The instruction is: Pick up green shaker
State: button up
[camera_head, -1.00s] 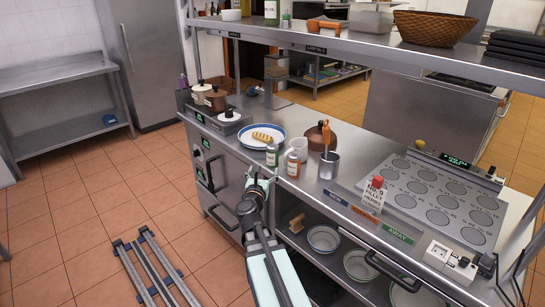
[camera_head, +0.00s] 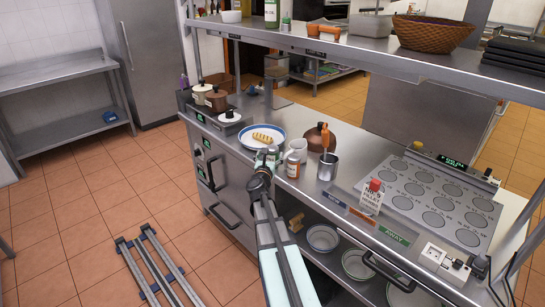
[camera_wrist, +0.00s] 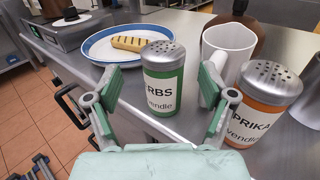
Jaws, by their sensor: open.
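The green shaker (camera_wrist: 163,80) has a silver perforated cap and a white label reading "RBS" and "vendle". It stands upright on the steel counter. In the wrist view my gripper (camera_wrist: 160,88) is open, with one finger to the left of the green shaker and one to its right. The shaker is between or just beyond the fingertips; I cannot tell if they touch it. In the head view my gripper (camera_head: 266,160) is at the counter's front edge and mostly hides the green shaker.
An orange paprika shaker (camera_wrist: 269,100) stands close right of my right finger. A white mug (camera_wrist: 229,42) is just behind that finger. A blue-rimmed plate (camera_wrist: 96,47) with grilled food (camera_wrist: 143,40) lies behind left. A steel pot (camera_head: 328,167) with an orange-handled utensil stands further right.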

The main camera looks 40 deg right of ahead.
jog(key=p+x, duration=0.2)
jog(key=x, duration=0.3)
jog(key=shift+s+d, duration=0.1)
jog(key=shift+s, duration=0.05)
jog(key=c, duration=1.3)
